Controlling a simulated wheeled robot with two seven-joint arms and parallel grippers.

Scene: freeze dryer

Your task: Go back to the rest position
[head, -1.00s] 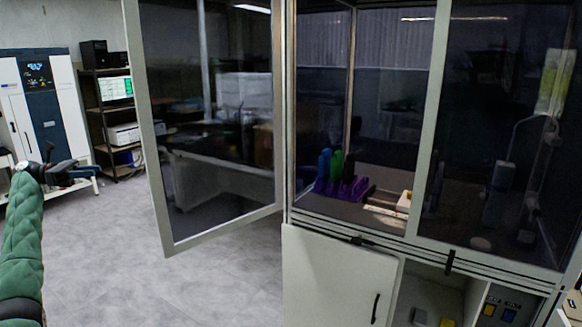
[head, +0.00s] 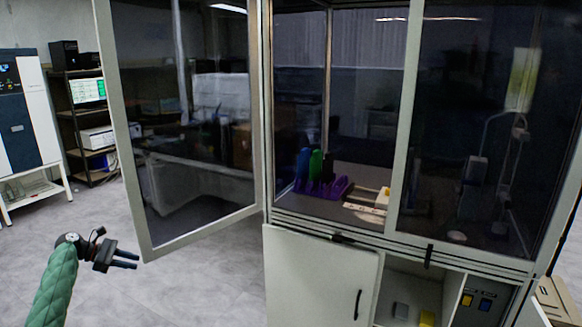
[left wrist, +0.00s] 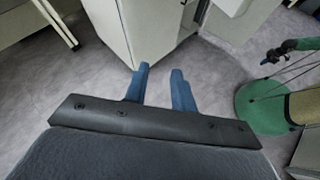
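My left gripper (head: 136,261) is at the lower left of the head view, in free air in front of the open glass door (head: 257,120). Its two fingers point to the right and stand apart with nothing between them. The left wrist view also shows this gripper (left wrist: 160,70) open and empty above the grey floor. At the right edge of the left wrist view, a green sleeve of mine ends in a dark part that looks like my right gripper (left wrist: 272,56). It is too small to tell open from shut. The head view does not show it.
A glass-fronted cabinet (head: 415,130) fills the middle and right, with a purple rack (head: 325,187) of coloured items inside. Its white lower door (head: 318,280) is below. A freeze dryer (head: 22,110) and a shelf (head: 72,125) stand at the left. Floor is clear around my left gripper.

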